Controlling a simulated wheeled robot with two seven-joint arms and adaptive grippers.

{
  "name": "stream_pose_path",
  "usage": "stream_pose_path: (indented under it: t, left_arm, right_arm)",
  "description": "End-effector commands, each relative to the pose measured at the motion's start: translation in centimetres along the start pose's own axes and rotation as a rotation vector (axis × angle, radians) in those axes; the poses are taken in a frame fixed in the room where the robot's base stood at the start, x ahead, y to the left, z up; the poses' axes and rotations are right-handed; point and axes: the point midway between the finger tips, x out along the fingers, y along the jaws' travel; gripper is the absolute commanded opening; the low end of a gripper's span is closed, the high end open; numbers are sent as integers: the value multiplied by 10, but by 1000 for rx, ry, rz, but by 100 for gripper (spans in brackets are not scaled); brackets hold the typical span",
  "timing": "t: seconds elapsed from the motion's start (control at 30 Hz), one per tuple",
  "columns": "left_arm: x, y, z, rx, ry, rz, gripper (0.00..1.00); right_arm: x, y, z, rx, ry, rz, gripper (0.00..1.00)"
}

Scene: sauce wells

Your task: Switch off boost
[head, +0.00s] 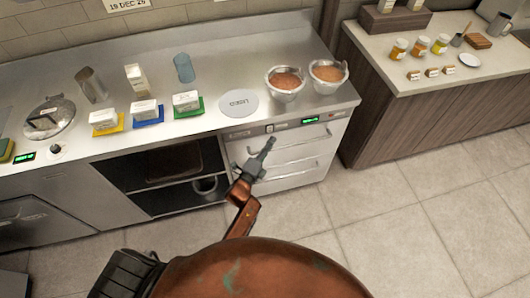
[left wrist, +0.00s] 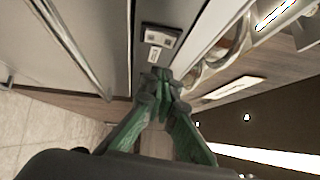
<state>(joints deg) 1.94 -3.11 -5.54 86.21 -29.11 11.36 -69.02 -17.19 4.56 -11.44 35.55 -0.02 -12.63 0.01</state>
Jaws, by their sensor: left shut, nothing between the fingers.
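A small switch (head: 270,128) sits on the front strip of the steel counter, above the drawers. In the left wrist view the switch (left wrist: 160,38) shows as a grey rocker in a dark frame, with a small white label beside it. I cannot read the label or tell the switch's position. My left gripper (head: 269,143) is shut and empty, just in front of and below the switch in the head view. Its closed fingertips (left wrist: 161,74) point toward the switch in the left wrist view; I cannot tell whether they touch. My right gripper is not in view.
A green display (head: 311,120) lies right of the switch. Drawers (head: 290,152) are below. Two bowls of sauce (head: 286,82) (head: 327,72) and a round white plate (head: 239,103) stand on the counter above. Open floor (head: 400,225) lies to the right.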

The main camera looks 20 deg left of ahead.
Motion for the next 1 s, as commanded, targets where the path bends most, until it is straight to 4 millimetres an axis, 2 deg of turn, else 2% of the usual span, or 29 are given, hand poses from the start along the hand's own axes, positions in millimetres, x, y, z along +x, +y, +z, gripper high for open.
stream_pose_path:
  t: [0.1, 0.3, 1.0]
  left_arm:
    - [12, 0, 16, 5, -1, 2, 0]
    - [22, 1, 26, 3, -1, 2, 0]
    - [26, -2, 32, 2, -2, 1, 0]
  right_arm:
    - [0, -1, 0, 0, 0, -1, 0]
    - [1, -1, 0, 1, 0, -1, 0]
    - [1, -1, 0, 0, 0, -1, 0]
